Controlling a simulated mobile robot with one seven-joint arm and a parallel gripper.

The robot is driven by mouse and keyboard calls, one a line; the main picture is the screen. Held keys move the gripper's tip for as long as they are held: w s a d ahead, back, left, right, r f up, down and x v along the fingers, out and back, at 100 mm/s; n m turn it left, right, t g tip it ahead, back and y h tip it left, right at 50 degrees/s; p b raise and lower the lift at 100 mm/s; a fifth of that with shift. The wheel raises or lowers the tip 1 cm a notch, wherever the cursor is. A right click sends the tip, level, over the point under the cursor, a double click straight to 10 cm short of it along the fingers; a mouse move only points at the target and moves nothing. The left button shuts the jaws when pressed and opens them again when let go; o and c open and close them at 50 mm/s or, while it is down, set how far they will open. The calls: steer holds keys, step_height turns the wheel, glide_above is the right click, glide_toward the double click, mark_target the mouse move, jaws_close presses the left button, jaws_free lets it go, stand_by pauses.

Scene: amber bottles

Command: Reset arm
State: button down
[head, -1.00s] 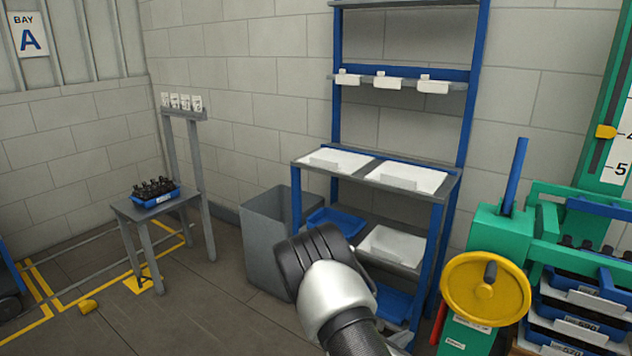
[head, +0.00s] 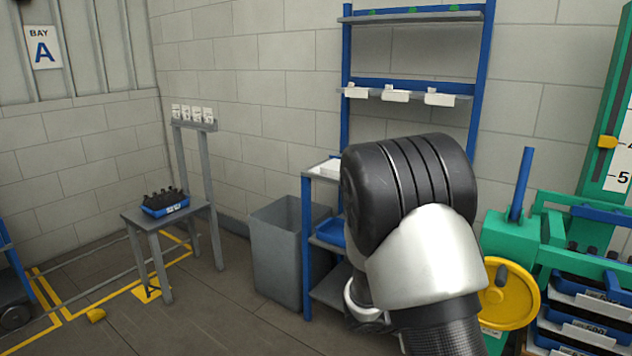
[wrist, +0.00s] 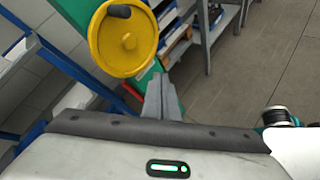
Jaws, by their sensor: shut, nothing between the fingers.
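My gripper (wrist: 161,88) shows in the wrist view as two grey fingers pressed together, with nothing between them. They point towards the yellow handwheel (wrist: 124,40), but I cannot tell the distance. In the head view my arm's black and silver link (head: 415,230) is raised in front of the blue-framed shelf rack (head: 307,240) and hides much of it. The fingers cannot be made out in that view.
A grey bin (head: 277,260) stands left of the rack. A small grey table (head: 135,217) holds a blue crate of dark bottles (head: 165,203). The green stand with the yellow handwheel (head: 510,297) and stacked blue crates (head: 585,300) is at right. Floor at lower left is mostly open.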

steer(key=s+r+m+g+y, duration=0.2)
steer(key=s+r+m, duration=0.3)
steer(key=s+r, duration=0.15)
steer(key=s+a+r+m+t+y, duration=0.3)
steer(key=s+a+r+m+y, duration=0.75)
steer(key=s+a, duration=0.55)
step_height(320, 180, up, 21)
steer(key=d+h+p, duration=0.1)
steer(key=p, duration=1.7)
steer(key=shift+s+p, duration=0.25)
steer(key=shift+p, duration=0.1)
steer(key=shift+r, duration=0.1)
